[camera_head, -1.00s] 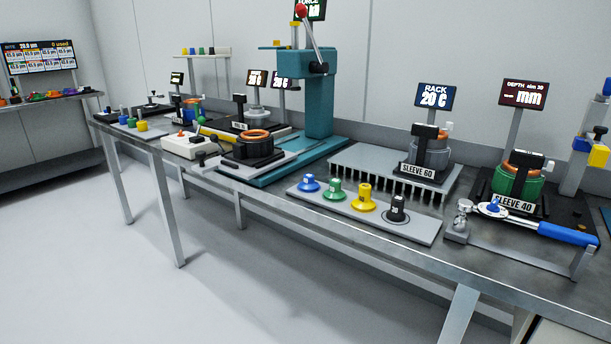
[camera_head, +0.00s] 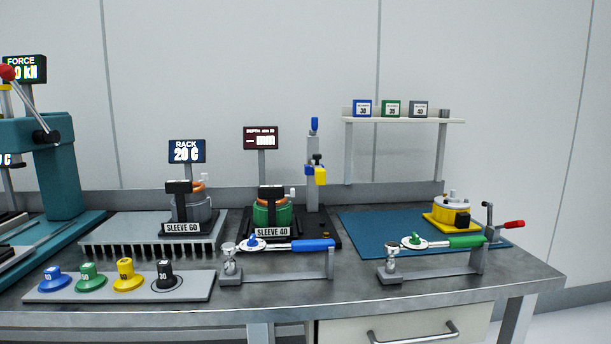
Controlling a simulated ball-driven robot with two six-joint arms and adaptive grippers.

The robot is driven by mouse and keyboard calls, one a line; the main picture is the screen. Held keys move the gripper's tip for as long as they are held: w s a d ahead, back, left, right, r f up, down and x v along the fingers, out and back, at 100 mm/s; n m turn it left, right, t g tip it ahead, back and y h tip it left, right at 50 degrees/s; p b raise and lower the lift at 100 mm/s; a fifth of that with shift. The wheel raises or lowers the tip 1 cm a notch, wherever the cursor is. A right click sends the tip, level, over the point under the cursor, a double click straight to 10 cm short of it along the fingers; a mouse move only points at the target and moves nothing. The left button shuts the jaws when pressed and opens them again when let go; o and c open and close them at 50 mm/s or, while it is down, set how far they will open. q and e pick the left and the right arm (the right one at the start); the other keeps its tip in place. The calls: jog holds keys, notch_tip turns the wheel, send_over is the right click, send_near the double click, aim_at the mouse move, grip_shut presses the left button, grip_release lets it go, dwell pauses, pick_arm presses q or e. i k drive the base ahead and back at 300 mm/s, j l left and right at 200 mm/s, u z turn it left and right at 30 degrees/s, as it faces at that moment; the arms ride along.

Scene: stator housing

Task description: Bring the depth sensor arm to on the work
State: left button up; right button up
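The depth station stands at the middle of the bench. Its dark display (camera_head: 260,138) reads "DEPTH" with "mm". A grey post (camera_head: 312,195) stands behind and right of the work, carrying a small arm with a yellow block (camera_head: 320,175) and a blue top (camera_head: 314,125). This looks like the depth sensor arm; it is to the right of the work, apart from it. The work is a green housing (camera_head: 287,214) with an orange ring on top, partly hidden behind a black clamp and the "SLEEVE 40" label (camera_head: 272,232). Neither of my grippers is in view.
Left are the "SLEEVE 60" rack (camera_head: 130,228), a tray (camera_head: 205,288) of coloured knobs and a teal press (camera_head: 58,180). Torque wrenches with blue (camera_head: 312,245) and green (camera_head: 466,241) handles lie in front on stands.

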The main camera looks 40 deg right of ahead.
aim_at(320, 172)
jog(key=z, duration=1.3)
jog(key=i+l+u, duration=0.15)
jog(key=i, duration=0.45)
